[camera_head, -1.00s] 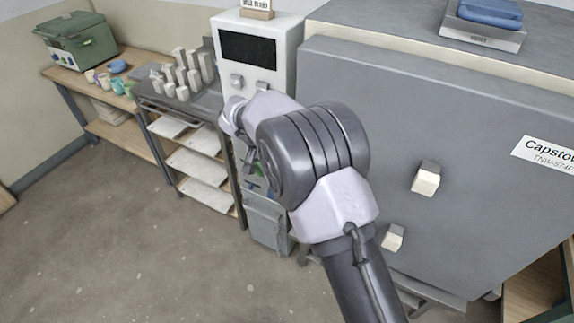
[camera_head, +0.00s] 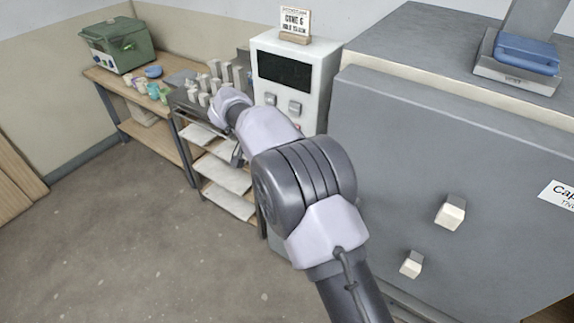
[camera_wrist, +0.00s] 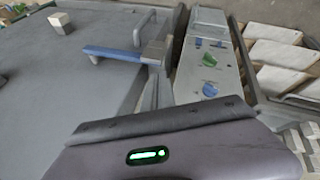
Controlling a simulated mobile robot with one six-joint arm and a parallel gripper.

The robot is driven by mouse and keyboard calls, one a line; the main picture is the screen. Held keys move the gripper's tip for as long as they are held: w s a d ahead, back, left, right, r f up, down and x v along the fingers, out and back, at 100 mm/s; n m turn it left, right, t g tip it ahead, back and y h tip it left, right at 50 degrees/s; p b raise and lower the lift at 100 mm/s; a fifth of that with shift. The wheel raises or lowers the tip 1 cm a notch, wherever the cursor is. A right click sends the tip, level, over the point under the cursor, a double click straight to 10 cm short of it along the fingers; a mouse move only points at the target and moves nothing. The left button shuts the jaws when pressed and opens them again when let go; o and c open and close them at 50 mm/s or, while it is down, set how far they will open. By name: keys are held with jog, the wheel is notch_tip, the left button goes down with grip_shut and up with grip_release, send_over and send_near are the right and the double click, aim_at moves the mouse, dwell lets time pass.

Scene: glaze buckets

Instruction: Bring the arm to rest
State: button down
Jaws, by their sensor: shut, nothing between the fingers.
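My arm reaches up through the middle of the head view, bent at its large dark joint, with its pale wrist end over the small rack. My gripper (camera_head: 237,154) shows only as a small dark part below the wrist, mostly hidden behind the arm. It is shut and holds nothing. In the wrist view a purple-grey housing with a lit green light fills the bottom, and no separate fingertips can be made out there.
A large grey kiln (camera_head: 400,170) with cream knobs stands right of the arm. A white control cabinet (camera_head: 325,70) stands behind it. A rack (camera_head: 222,172) and a wooden bench (camera_head: 108,80) with a green box (camera_head: 118,42) are at left. The floor (camera_head: 120,240) at left is clear.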

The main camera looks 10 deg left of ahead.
jog(key=s+d+r+m+y+b, duration=0.1)
jog(key=s+d+r+b, duration=0.25)
jog(key=d, duration=0.25)
jog(key=s+d+r+y+b, duration=0.1)
jog(key=s+d+r+b, duration=0.2)
jog(key=d, duration=0.4)
jog(key=s+d+r+m+y+b, duration=0.1)
jog(key=s+d+r+y+b, duration=0.1)
jog(key=s+d+r, duration=0.3)
jog(key=s+d+f+m+t+y+b, duration=0.1)
jog(key=s+d+f, duration=0.3)
jog(key=s, duration=0.6)
jog(key=s+d+f+t+y+b, duration=0.1)
jog(key=s+d+f+b, duration=0.3)
jog(key=s, duration=0.6)
jog(key=shift+s+d+f+m+b, duration=0.2)
jog(key=shift+d+f+m+b, duration=0.15)
jog(key=shift+f, duration=0.6)
